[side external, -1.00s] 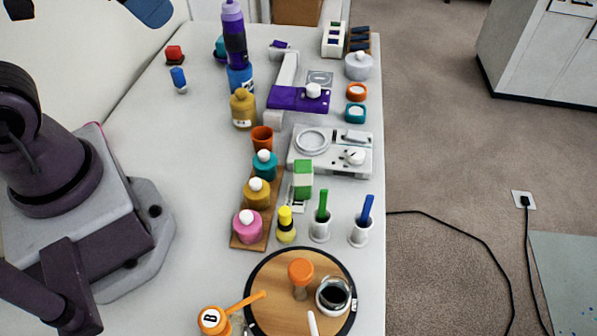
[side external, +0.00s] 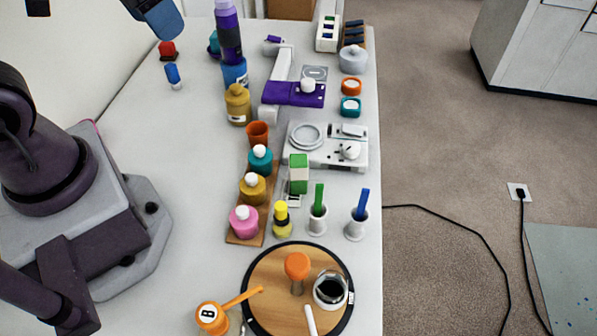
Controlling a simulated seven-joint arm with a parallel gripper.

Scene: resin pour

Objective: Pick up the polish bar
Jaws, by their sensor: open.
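The polish bar is most likely the upright green block with a white lower part (side external: 298,173), standing near the middle of the table, though I cannot be sure. It stands behind the yellow-capped bottle (side external: 281,219) and the white cup with a green handle (side external: 318,214). Nothing touches it from above. A blue and dark part of my arm shows at the top left edge, far from the block. My gripper's fingers are not visible in this view.
A wooden rack (side external: 246,236) of capped bottles stands left of the block. A white device (side external: 325,155) is behind it, and a white cup with a blue handle (side external: 357,223) is to the right. A round wooden turntable (side external: 266,275) is in front. Table left of the rack is clear.

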